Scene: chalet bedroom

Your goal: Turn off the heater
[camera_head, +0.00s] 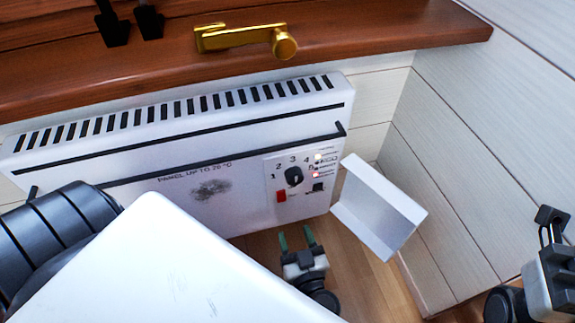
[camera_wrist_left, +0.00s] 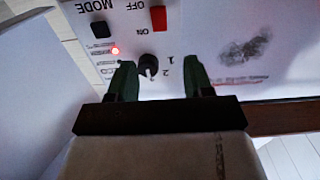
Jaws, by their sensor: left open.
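The heater (camera_head: 120,145) is a white wall panel with a slotted top under the wooden sill. Its control plate has a black dial (camera_head: 293,176), a red switch (camera_head: 281,196) and a black button (camera_head: 318,187). A red light (camera_head: 316,175) glows there. My left gripper (camera_head: 296,238) is open and empty, below the controls. In the left wrist view the dial (camera_wrist_left: 148,66) shows between my left gripper's fingers (camera_wrist_left: 158,80), and the red switch (camera_wrist_left: 158,18) lies beyond, marked ON and OFF. Contact cannot be told. My right gripper (camera_head: 551,225) is at the right edge, its opening unclear.
A white flap (camera_head: 385,205) sticks out at the heater's right end, close to my left gripper. A wooden sill (camera_head: 390,35) with a brass handle (camera_head: 245,38) runs above. A pale plank wall (camera_head: 470,170) bounds the right. Wooden floor (camera_head: 355,285) shows below.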

